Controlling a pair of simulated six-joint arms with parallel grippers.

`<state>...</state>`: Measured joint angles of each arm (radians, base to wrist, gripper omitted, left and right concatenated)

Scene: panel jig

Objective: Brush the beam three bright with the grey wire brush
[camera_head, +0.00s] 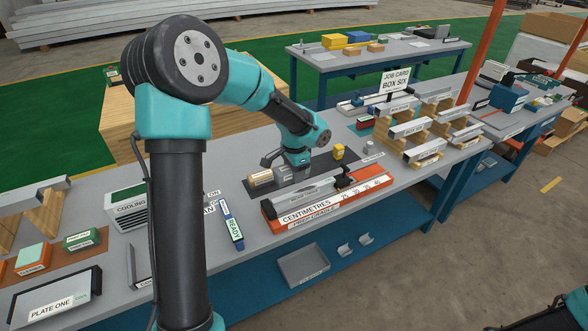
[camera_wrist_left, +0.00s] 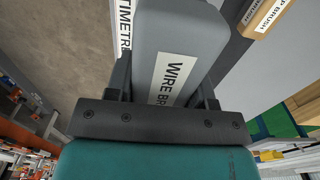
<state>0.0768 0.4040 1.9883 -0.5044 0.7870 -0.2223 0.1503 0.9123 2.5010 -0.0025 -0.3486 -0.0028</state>
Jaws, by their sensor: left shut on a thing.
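My left gripper (camera_head: 296,152) is shut on the grey wire brush (camera_head: 298,159), over the dark mat (camera_head: 318,168) in the middle of the bench. In the left wrist view the brush (camera_wrist_left: 180,45) fills the space between the fingers, its label partly hidden by the gripper. Several grey beams (camera_head: 408,128) rest on wooden stands at the right of the bench. Their small labels are too small to tell which is beam three. Another grey bar (camera_head: 305,191) lies in the orange jig. My right gripper is not in view.
A tan brush block (camera_head: 260,178) and a yellow block (camera_head: 338,152) are near the gripper. The jig's centimetre scale (camera_head: 330,206) runs along the front edge. A job card (camera_head: 395,80) stands behind the beams. A grey tray (camera_head: 303,266) is on the lower shelf.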

